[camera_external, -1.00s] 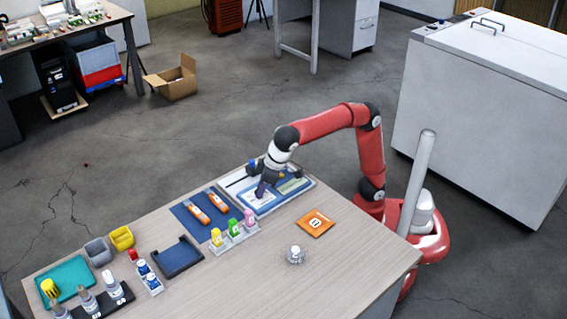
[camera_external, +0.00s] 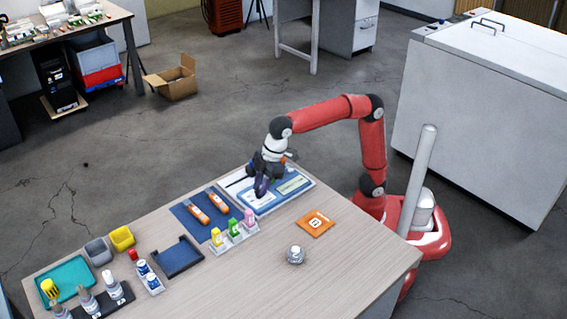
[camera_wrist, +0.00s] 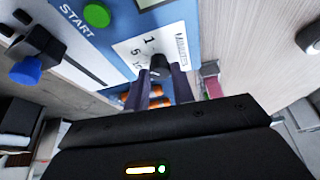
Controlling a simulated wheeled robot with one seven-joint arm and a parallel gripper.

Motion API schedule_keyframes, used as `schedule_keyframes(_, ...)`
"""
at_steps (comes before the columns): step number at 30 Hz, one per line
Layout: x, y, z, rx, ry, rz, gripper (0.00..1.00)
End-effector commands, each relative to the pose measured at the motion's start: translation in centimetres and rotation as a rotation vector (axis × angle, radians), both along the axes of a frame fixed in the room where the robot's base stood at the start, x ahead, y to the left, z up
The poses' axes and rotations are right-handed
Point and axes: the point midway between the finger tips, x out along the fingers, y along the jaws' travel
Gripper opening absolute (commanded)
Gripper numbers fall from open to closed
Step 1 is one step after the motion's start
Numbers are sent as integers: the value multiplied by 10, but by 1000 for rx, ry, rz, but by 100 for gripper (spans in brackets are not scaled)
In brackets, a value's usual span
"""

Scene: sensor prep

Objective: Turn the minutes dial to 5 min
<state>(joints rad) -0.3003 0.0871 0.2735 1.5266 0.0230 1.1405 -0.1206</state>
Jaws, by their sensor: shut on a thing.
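The minutes dial (camera_wrist: 158,63) is a small black knob on a white patch marked MINUTES, with 1, 5 and a partly hidden number beside it. It sits on a blue panel (camera_wrist: 122,22) with a green START button (camera_wrist: 96,15). In the external view the panel (camera_external: 273,204) lies at the table's far edge. My gripper (camera_wrist: 160,78) is shut on the dial, one dark finger on each side. It points down at the panel in the external view (camera_external: 261,193). I cannot tell which number the dial points to.
The wooden table (camera_external: 210,285) holds orange tools on a blue mat (camera_external: 184,208), a rack of coloured bottles (camera_external: 238,238), an orange card (camera_external: 316,223) and a small round object (camera_external: 296,255). The table's front right is mostly clear.

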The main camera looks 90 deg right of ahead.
Motion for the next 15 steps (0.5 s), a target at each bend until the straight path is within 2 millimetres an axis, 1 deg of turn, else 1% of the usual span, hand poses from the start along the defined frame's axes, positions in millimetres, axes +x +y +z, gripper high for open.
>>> schedule_keyframes(6,1,-1,0,0,1,75,2)
schedule_keyframes(15,1,-1,0,0,1,104,2)
